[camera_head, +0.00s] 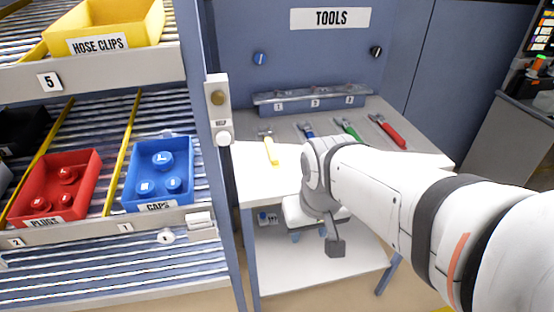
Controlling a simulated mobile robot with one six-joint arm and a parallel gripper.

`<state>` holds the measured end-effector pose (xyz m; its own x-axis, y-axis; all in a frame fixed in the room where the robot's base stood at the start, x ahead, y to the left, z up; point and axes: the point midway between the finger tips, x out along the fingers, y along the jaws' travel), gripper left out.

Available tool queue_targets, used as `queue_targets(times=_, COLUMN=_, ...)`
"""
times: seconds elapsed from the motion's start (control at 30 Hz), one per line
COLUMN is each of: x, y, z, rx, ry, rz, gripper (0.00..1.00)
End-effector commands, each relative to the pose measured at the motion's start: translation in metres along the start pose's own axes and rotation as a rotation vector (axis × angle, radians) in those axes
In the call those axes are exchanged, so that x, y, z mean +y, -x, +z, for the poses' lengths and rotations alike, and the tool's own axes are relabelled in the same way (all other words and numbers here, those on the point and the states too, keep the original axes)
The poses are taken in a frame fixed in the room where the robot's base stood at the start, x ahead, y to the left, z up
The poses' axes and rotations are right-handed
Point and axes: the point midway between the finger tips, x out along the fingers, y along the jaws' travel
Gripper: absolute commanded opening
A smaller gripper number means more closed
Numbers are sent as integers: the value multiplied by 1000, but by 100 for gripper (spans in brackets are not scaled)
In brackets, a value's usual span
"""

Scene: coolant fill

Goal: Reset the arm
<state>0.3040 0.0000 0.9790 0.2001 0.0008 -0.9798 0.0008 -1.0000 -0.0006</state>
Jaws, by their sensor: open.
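My white arm reaches in from the right and ends in front of the tool bench (430,160). My gripper (334,240) points down over the bench's front edge and lower shelf. A grey finger part shows. The rest of the gripper is partly hidden by my own wrist, and nothing is seen held in it. On the bench lie a yellow-handled tool (271,150), a blue-handled tool (306,130), a green-handled tool (349,129) and a red-handled tool (388,131). My gripper is apart from all of them.
A roller rack at left holds a yellow hose clips bin (100,22), a red plugs bin (57,185) and a blue caps bin (160,175). Its blue post (200,80) stands left of the bench. The lower white shelf (300,270) is mostly clear. A grey cabinet (495,125) stands right.

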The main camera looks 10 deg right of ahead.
Motion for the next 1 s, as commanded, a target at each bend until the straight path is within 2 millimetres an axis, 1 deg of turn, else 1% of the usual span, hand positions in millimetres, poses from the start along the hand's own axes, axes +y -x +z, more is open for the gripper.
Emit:
queue_targets(times=0.17, x=0, y=0, z=-1, rx=0, ry=0, rz=0, gripper=41)
queue_targets(times=0.27, x=0, y=6, z=-2, rx=2, ry=0, rz=0, gripper=41)
queue_targets(times=0.5, x=0, y=45, z=-8, rx=17, ry=2, rz=2, gripper=41)
queue_targets(times=0.53, x=0, y=48, z=-9, rx=19, ry=3, rz=3, gripper=41)
queue_targets(times=1.0, x=0, y=49, z=-9, rx=19, ry=3, rz=3, gripper=41)
